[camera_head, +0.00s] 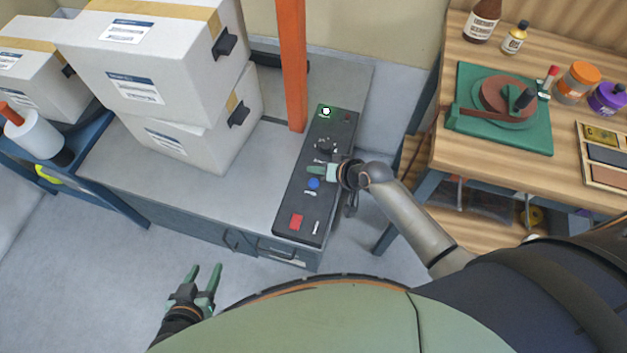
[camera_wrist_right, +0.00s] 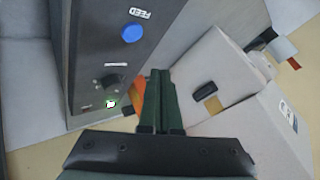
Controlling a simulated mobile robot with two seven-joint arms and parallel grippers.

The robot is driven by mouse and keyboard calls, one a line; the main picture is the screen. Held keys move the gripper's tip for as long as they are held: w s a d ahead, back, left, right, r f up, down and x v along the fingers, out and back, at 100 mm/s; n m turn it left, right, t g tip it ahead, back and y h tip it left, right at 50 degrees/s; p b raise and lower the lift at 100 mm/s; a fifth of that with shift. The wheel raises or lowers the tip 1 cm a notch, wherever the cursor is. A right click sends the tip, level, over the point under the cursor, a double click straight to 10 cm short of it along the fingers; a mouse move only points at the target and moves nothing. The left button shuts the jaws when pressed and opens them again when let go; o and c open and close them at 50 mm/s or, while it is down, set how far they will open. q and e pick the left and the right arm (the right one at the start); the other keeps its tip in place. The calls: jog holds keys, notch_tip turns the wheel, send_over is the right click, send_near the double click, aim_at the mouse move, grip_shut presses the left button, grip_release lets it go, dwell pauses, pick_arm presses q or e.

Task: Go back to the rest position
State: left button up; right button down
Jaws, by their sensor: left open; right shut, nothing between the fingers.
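My left gripper (camera_head: 205,279) is open and empty in the head view, low at the left over the grey floor. My right gripper (camera_head: 318,168) is over the black control panel (camera_head: 338,130), between the dark knob (camera_head: 325,146) and the blue button (camera_head: 314,183). Its fingers are closed together with nothing between them, as the right wrist view also shows (camera_wrist_right: 161,85). I cannot tell whether the fingertips touch the panel. A small light (camera_head: 325,111) glows green at the panel's far end, and a red button (camera_head: 296,222) is at its near end.
White boxes (camera_head: 175,62) are stacked on the grey machine top (camera_head: 130,163), left of an orange post (camera_head: 291,65). A wooden workbench (camera_head: 440,150) stands close to my right arm, with bottles, jars and a green turntable base (camera_head: 475,90). Open floor (camera_head: 90,270) lies at the left front.

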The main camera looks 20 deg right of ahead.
jog(key=s+d+n+t+h, duration=0.1)
jog(key=s+n, duration=0.3)
jog(key=s, duration=1.3)
jog(key=shift+s+d+r+n+t+h, duration=0.3)
jog(key=shift+d+r+n+h, duration=0.1)
jog(key=shift+d+h, duration=0.4)
